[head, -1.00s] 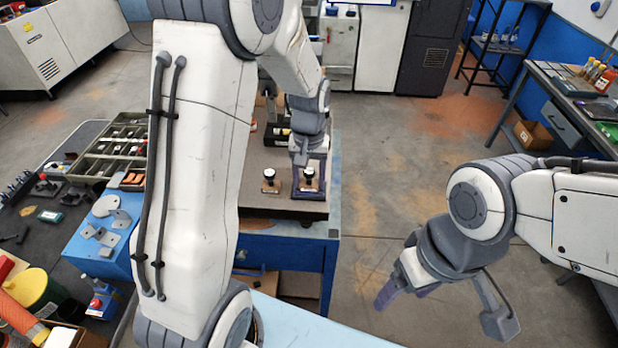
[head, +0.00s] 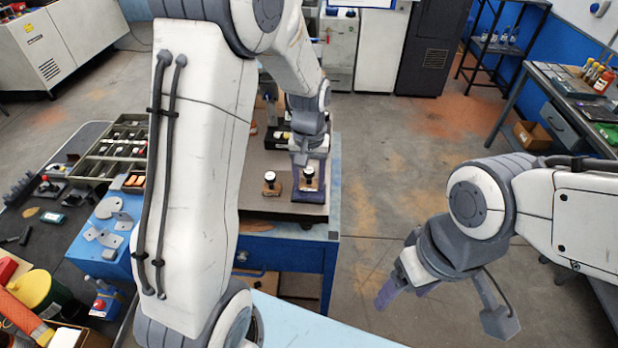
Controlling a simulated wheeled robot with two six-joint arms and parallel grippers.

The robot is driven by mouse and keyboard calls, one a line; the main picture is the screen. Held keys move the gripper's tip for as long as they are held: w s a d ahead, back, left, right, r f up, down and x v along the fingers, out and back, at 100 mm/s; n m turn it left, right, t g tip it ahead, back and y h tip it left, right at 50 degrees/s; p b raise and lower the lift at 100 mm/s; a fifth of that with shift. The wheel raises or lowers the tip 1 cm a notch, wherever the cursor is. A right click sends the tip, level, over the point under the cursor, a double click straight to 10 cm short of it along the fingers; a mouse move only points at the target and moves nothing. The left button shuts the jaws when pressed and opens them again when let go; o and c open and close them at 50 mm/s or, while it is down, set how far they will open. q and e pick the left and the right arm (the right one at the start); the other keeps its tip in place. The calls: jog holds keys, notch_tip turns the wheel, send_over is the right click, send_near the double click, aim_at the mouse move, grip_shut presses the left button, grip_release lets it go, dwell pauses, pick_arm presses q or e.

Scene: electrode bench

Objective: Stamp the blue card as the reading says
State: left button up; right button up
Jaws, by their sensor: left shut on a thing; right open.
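My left gripper (head: 309,189) is over the front of the dark bench top (head: 285,208). It is shut on a stamp (head: 309,172) with a dark round top and a pale collar, held upright between its purple fingers. A similar stamp (head: 270,180) with a wooden-looking base stands just left of it on the bench. I cannot make out the blue card or any reading; my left arm covers much of the bench. My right gripper (head: 406,291) is open and empty, out over the floor at the right.
A sectioned parts tray (head: 112,152) and a blue surface with grey metal plates (head: 110,222) lie left of my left arm. Dark items stand behind my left gripper on the bench. A side table (head: 560,100) with bottles is at the far right. Open floor lies between.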

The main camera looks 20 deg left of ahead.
pick_arm(q)
jog(key=shift+r+p, duration=2.15)
jog(key=shift+r, duration=0.65)
